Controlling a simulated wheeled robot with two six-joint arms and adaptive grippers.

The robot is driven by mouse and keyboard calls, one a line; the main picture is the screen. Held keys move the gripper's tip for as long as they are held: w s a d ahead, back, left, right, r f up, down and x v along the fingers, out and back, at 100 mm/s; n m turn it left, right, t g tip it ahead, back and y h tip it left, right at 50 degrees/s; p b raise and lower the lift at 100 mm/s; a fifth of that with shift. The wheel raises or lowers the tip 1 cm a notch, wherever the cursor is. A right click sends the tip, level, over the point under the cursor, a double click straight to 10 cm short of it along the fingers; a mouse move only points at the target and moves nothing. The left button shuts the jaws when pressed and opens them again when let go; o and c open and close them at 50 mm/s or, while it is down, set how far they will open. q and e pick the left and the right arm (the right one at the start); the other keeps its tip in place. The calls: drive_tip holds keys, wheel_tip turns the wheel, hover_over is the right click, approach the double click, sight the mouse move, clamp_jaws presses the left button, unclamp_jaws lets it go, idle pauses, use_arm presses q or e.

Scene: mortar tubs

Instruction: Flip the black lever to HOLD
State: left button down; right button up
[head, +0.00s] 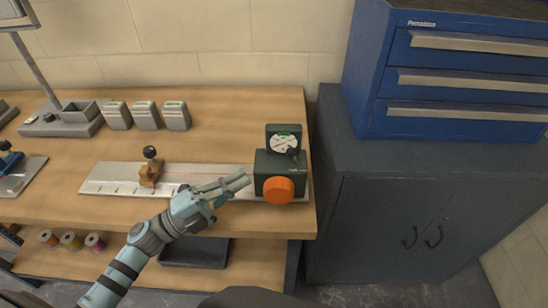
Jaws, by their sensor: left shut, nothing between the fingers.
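A dark green device box (265,163) stands at the right end of the wooden bench. A gauge with a white face (283,142) rises from its top, and a large orange knob (278,190) sits on its front. A small black lever (293,152) appears beside the gauge; its marks and exact setting are too small to read. My left gripper (247,180) is shut and empty. Its fingertips point right, just left of the box and close to it; I cannot tell whether they touch. My right gripper is out of view.
A metal rail (112,179) carries a brown slider with a black knob (150,167). Several small grey boxes (147,115) stand at the back. A grey cabinet (375,215) with a blue drawer chest (460,85) is to the right. The bench behind the rail is mostly clear.

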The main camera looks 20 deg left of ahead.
sight(274, 170)
use_arm(q)
drive_tip(key=p+x, duration=0.2)
drive_tip(key=x, duration=0.7)
drive_tip(key=shift+a+r, duration=0.1)
